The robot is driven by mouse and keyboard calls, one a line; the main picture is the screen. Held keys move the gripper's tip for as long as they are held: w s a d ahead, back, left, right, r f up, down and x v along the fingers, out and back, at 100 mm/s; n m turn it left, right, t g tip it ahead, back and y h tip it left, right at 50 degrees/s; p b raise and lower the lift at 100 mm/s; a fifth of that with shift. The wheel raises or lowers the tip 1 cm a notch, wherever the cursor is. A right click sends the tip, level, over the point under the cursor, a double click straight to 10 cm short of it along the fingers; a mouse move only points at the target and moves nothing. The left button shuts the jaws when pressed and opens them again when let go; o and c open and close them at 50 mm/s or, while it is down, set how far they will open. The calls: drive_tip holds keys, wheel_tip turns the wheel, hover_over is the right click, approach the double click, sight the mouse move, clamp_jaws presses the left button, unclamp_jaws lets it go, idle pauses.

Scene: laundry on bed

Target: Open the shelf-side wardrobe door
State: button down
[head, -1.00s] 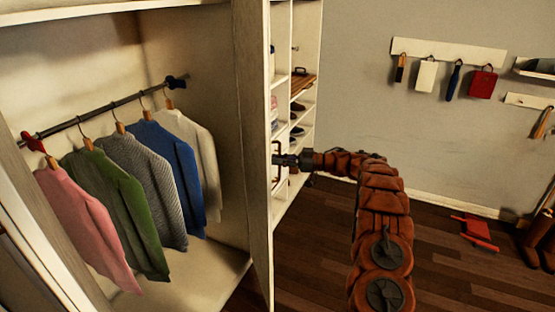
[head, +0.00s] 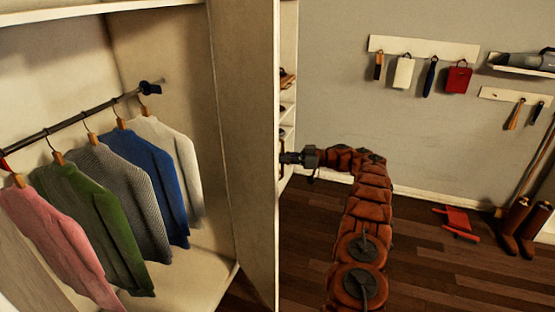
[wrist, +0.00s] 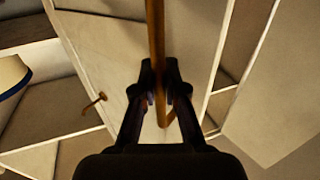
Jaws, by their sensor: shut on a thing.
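The shelf-side wardrobe door (head: 248,140) stands swung out from the wardrobe, its pale inner face towards me in the head view. My gripper (head: 284,158) is at the far side of its free edge. In the wrist view my gripper (wrist: 162,85) is shut on a long brown bar handle (wrist: 156,40) that runs between the fingers. The door's pale outer face (wrist: 190,60) lies behind the handle. In the head view the door hides most of the handle and the fingertips.
Several shirts hang on a rod (head: 70,127) inside the open wardrobe. Shelves (head: 288,90) stand behind the door, mostly hidden. A hook rail (head: 424,46) is on the wall. A red dustpan-like thing (head: 457,221) and boots (head: 522,225) are on the floor. Floor in front is clear.

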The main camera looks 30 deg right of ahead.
drive_tip(key=shift+d+f, duration=0.1)
drive_tip(key=c, duration=1.2)
unclamp_jaws()
drive_tip(key=shift+r, duration=0.2)
